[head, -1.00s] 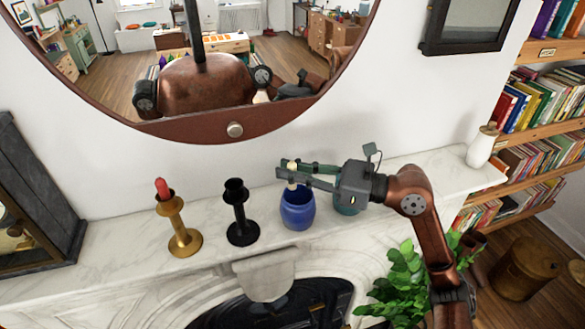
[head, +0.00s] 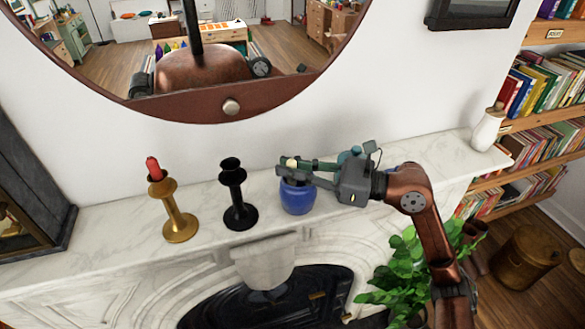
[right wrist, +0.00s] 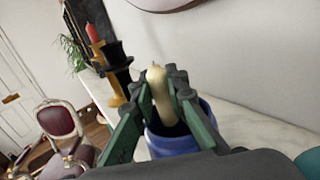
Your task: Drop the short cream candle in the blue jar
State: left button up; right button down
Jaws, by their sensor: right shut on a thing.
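The blue jar (head: 298,199) stands on the marble mantel, right of the black candlestick. My right gripper (head: 291,168) is over the jar's mouth, shut on the short cream candle (head: 292,162). In the right wrist view the cream candle (right wrist: 160,95) stands upright, a little tilted, between the fingers (right wrist: 163,105). Its lower end is at or inside the opening of the blue jar (right wrist: 172,142); I cannot tell whether it touches the jar. The fingers hide much of the jar's rim. My left gripper is not in view.
A brass candlestick (head: 178,222) with a red candle (head: 153,168) and an empty black candlestick (head: 238,212) stand left of the jar. A teal vessel (head: 350,157) is partly hidden behind my right gripper. A white vase (head: 487,130) stands at the mantel's right end.

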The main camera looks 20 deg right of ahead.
jog(key=c, duration=1.8)
grip_release()
jog(key=o, duration=0.4)
jog(key=shift+o, duration=0.2)
jog(key=shift+r, duration=0.1)
jog(key=shift+r+p, duration=2.7)
jog(key=shift+r, duration=1.25)
jog(key=shift+f, duration=0.1)
